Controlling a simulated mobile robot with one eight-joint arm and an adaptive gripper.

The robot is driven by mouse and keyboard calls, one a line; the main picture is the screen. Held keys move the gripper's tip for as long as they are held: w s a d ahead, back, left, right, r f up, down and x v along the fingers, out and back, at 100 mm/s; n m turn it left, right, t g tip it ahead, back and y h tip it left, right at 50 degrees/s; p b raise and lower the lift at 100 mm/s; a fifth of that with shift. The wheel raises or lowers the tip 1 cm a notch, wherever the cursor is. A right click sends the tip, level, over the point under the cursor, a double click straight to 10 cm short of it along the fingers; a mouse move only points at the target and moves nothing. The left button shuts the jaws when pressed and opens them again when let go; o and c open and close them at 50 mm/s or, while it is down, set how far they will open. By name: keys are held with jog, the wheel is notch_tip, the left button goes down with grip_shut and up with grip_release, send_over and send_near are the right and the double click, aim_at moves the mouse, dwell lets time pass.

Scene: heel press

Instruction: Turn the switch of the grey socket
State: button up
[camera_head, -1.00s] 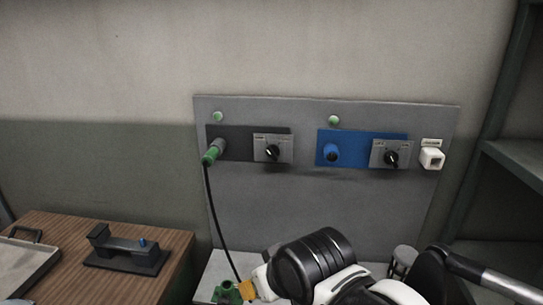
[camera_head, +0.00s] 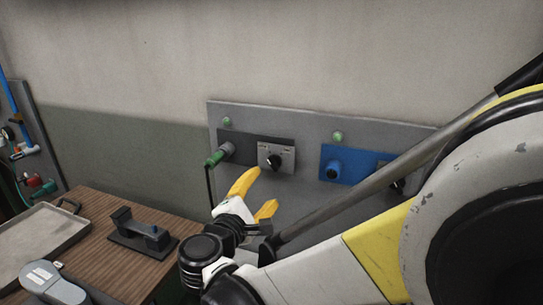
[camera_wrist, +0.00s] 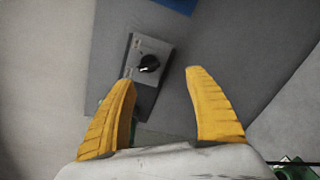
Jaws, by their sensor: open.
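The grey socket (camera_head: 238,150) is a dark grey plate on the wall panel with a green plug (camera_head: 215,157) in its left part. Its switch (camera_head: 274,161) is a black knob on a light grey plate at the right end; it also shows in the wrist view (camera_wrist: 149,64), ahead of the fingers. My gripper (camera_head: 264,187) has its yellow fingers open and empty, below and left of the switch in the head view. In the wrist view my gripper (camera_wrist: 160,77) has the knob beyond and between its fingertips, with a gap.
The blue socket (camera_head: 338,166) sits to the right on the same panel (camera_head: 300,118); my arm partly hides its switch. Two green lamps (camera_head: 337,136) are above. A wooden table (camera_head: 95,223) at left holds a tray (camera_head: 40,236) and a black device (camera_head: 140,238).

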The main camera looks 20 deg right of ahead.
aim_at(272, 166)
jog(key=shift+n+t, duration=0.5)
jog(key=x, duration=0.3)
jog(key=b+x, duration=0.1)
jog(key=x, duration=0.3)
jog(key=r+x, duration=0.1)
jog(key=x, duration=0.2)
jog(key=shift+w+a+r+b, duration=0.1)
jog(key=shift+w+a+b, duration=0.2)
jog(key=shift+w, duration=0.1)
jog(key=shift+c, duration=0.2)
jog(key=c, duration=1.1)
